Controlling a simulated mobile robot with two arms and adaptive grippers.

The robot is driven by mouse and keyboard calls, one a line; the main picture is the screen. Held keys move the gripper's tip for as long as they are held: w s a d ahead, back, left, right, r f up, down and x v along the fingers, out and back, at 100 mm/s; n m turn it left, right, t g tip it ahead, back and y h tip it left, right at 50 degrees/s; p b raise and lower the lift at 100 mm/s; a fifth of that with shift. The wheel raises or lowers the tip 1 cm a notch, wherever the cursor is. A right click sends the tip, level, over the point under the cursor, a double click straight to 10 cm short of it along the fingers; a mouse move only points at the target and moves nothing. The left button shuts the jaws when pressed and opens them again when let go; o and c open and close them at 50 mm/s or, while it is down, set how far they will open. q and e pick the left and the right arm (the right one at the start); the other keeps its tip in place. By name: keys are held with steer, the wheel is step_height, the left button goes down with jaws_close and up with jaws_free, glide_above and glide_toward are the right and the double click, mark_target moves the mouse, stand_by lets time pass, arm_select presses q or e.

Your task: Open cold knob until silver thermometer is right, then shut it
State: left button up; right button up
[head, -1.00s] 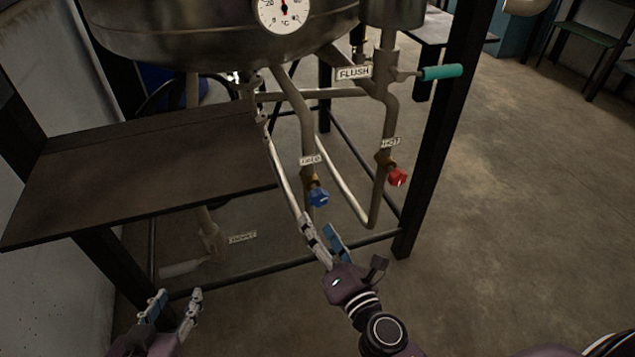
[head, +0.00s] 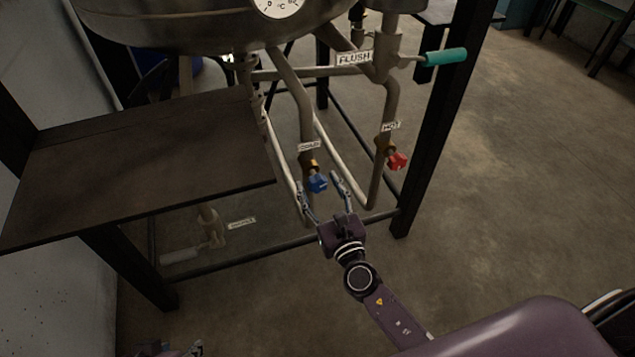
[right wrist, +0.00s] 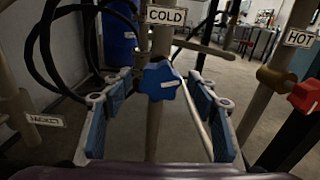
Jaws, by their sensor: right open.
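The blue cold knob (head: 317,183) sits on a brass valve on the pipe under the COLD label (head: 309,146). It also shows in the right wrist view (right wrist: 160,80), below the COLD label (right wrist: 166,16). My right gripper (head: 319,186) is open at the knob, one finger to each side of it; in the right wrist view the fingers (right wrist: 158,108) stand apart with the knob between and beyond them. I cannot tell any contact. The thermometer dial (head: 277,3) is cut off at the top edge, its needle hardly readable. My left gripper (head: 175,350) barely shows at the bottom edge.
The red hot knob (head: 398,160) is on the pipe to the right, also in the right wrist view (right wrist: 305,95). A teal flush handle (head: 445,57) sits above it. A dark shelf (head: 140,170) is at left. A black frame post (head: 430,130) stands at right.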

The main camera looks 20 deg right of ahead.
steer(key=shift+w, duration=0.55)
